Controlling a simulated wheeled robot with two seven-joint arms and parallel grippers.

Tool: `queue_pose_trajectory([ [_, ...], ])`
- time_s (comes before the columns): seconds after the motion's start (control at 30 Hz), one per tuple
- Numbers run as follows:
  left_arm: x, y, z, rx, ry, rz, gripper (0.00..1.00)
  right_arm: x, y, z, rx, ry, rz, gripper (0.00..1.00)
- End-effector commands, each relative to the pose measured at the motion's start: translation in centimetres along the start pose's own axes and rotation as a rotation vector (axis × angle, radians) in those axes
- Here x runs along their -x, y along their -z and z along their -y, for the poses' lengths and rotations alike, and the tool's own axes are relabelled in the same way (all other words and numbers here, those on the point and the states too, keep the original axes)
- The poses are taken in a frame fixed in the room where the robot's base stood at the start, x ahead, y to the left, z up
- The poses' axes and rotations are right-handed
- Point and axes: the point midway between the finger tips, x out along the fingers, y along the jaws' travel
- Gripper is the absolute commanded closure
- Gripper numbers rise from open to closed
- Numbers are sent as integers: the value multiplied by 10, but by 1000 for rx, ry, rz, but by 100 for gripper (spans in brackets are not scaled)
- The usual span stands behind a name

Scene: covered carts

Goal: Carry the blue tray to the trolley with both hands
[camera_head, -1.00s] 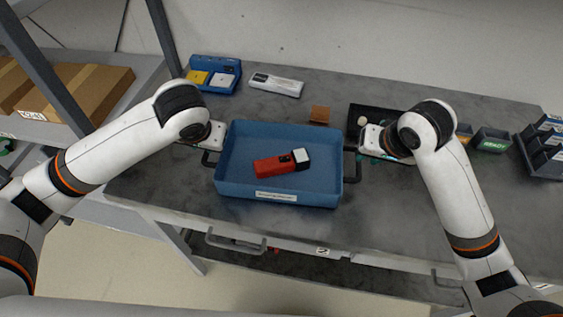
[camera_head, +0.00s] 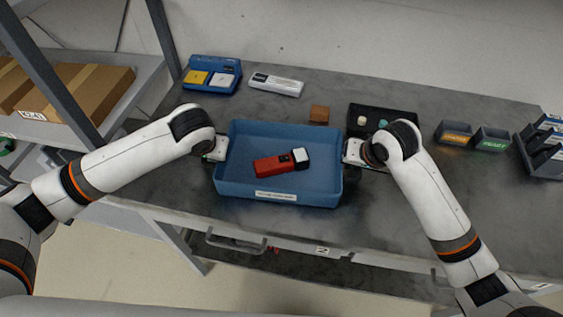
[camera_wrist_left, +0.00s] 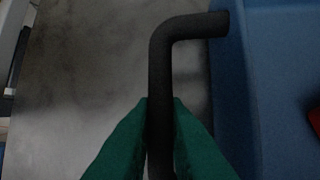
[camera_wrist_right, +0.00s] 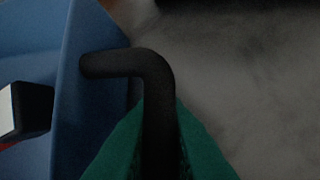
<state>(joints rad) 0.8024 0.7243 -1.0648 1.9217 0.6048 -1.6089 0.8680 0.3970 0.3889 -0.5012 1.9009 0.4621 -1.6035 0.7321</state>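The blue tray (camera_head: 280,134) sits on the grey table, with a red and black tool with a white end (camera_head: 282,162) lying in it. My left gripper (camera_head: 217,150) is at the tray's left side. In the left wrist view, its green fingers (camera_wrist_left: 161,110) press both sides of the black handle (camera_wrist_left: 160,70). My right gripper (camera_head: 353,152) is at the tray's right side. In the right wrist view, its green fingers (camera_wrist_right: 160,110) are against both sides of the other black handle (camera_wrist_right: 157,85). No trolley can be made out clearly.
Behind the tray are a blue holder (camera_head: 211,75), a white device (camera_head: 277,84), a brown block (camera_head: 319,114) and a black tray (camera_head: 398,110). Small labelled bins (camera_head: 455,133) stand at right. A shelf with cardboard boxes (camera_head: 85,95) is at left.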

Motion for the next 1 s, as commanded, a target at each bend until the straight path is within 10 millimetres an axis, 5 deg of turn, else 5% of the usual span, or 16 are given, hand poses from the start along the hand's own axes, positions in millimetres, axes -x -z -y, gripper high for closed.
queue_pose_trajectory([
  [0.53, 4, -2, -1, 1, 0, 2, 100, 4, -2, -1, 0, -1, 3, 100],
  [1.0, 43, -18, -9, 0, 0, 2, 100, 43, -18, -9, 0, -1, 3, 100],
])
